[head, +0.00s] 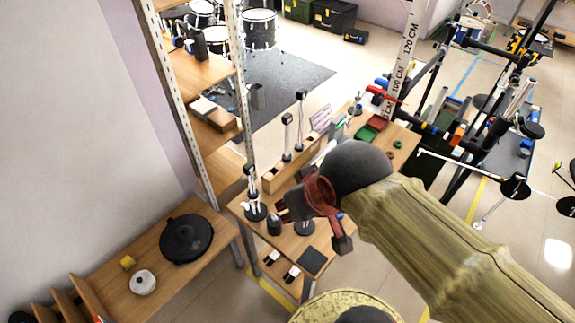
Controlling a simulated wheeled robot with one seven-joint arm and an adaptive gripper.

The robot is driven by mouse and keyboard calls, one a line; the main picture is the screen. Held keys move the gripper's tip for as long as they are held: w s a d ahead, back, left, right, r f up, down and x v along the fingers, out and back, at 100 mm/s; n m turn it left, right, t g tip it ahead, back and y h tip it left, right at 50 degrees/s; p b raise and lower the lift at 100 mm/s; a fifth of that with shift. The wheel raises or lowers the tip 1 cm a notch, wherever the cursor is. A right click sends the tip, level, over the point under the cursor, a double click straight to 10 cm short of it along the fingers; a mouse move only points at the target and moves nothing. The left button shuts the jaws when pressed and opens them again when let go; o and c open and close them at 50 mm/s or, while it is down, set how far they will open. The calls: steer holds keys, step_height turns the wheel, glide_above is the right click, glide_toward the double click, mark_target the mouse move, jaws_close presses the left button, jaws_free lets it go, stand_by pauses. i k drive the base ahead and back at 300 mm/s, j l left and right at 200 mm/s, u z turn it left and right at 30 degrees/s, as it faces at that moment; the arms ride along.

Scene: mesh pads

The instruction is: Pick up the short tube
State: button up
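My gripper (318,224) is a dark and reddish hand at the end of my yellowish arm, above the near part of a narrow wooden table (240,210). Its two fingers look spread apart, with part of the table showing between them, and I see nothing held. A short dark cylinder (274,224) stands upright on the table, left of and below the gripper in the picture. I cannot tell for sure whether it is the short tube. The hand and arm hide part of the table.
A wooden shelf rack (205,75) rises behind on the left.

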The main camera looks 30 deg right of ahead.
mark_target(249, 168)
steer(key=k+l+u, duration=0.1)
steer(key=l+u, duration=0.15)
steer(key=l, duration=0.15)
steer(key=k+l+u, duration=0.25)
steer(key=l, duration=0.2)
steer(key=l+u, duration=0.25)
steer(key=l, duration=0.15)
steer(key=k, duration=0.05)
